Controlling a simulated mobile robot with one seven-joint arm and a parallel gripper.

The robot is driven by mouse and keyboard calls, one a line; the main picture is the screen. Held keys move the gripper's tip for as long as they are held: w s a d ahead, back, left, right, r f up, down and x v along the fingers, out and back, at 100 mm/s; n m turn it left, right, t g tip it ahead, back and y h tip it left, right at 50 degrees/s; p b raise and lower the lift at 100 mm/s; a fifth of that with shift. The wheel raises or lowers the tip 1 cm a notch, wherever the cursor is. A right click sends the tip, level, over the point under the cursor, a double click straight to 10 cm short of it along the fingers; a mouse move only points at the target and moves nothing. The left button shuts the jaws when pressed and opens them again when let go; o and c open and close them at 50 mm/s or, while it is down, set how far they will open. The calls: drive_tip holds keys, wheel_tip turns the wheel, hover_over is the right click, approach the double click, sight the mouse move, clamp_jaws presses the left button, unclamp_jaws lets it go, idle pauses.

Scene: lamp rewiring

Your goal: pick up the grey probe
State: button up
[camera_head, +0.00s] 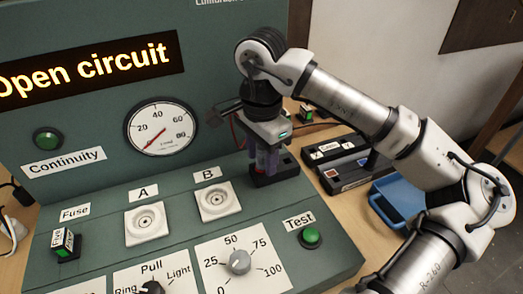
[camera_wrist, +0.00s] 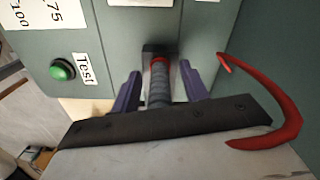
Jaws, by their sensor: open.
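The grey probe (camera_wrist: 159,92) shows in the wrist view as a ribbed grey handle with a red ring near its far end. It stands in a dark holder (camera_wrist: 152,49), which also shows at the right end of the panel in the head view (camera_head: 276,179). My gripper (camera_head: 266,165) is over this holder, with its purple fingers pointing down. In the wrist view my gripper (camera_wrist: 161,72) is open, with one finger on each side of the probe and gaps visible. In the head view the fingers hide most of the probe.
A red curved cable (camera_wrist: 286,110) lies to the right in the wrist view. The green panel carries socket A (camera_head: 145,222), socket B (camera_head: 217,200), a knob (camera_head: 238,262) and a green Test button (camera_head: 311,236). A black tray (camera_head: 343,180) and a blue bin (camera_head: 400,203) are to the right.

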drive_tip(key=shift+f, duration=0.25)
clamp_jaws()
